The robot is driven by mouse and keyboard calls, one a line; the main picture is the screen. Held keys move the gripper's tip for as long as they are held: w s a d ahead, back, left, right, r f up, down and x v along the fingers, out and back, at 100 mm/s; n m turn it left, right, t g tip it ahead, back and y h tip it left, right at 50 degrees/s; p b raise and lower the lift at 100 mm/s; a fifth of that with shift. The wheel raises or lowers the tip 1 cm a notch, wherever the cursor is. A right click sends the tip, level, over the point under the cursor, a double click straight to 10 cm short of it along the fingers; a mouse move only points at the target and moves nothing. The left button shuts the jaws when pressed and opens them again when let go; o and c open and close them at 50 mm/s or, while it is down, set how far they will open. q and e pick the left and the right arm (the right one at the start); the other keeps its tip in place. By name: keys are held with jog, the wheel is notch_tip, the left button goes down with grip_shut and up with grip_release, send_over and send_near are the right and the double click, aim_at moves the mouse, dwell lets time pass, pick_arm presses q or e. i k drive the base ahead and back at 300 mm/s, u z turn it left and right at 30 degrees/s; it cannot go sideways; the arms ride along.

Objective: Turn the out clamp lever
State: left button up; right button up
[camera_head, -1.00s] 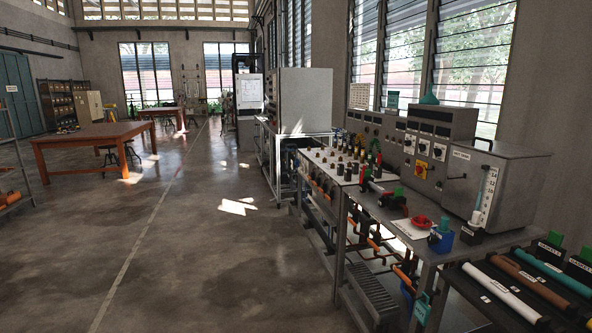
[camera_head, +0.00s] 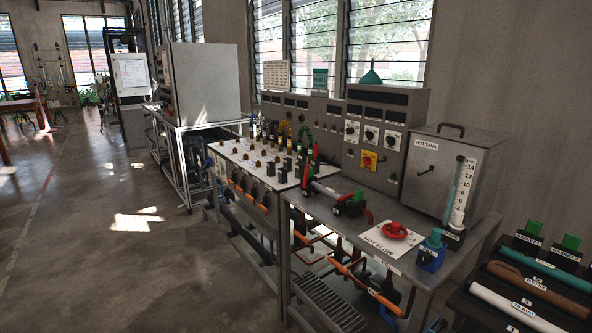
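No label reading "out" is legible, so I cannot tell which lever is the out clamp lever. On the near bench (camera_head: 400,262), a short pipe piece (camera_head: 328,191) lies between two dark fittings. A small red upright part (camera_head: 306,175) stands at its left end. A small green part (camera_head: 358,195) sits on the black fitting (camera_head: 347,208) at its right end. They are too small to tell if they are clamp levers or how they are turned. Neither of my grippers is in view.
A red handwheel (camera_head: 394,229) sits on a plate marked hot flow. A blue item (camera_head: 431,255) stands at the bench's right edge. The hot tank (camera_head: 440,170) and a grey control panel (camera_head: 380,135) stand behind. Floor on the left is clear.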

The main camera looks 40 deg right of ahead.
aim_at(306, 168)
jog(key=z, duration=0.6)
jog(key=i, duration=1.3)
jog(key=u, duration=1.1)
jog(key=i, duration=1.35)
jog(key=z, duration=2.9)
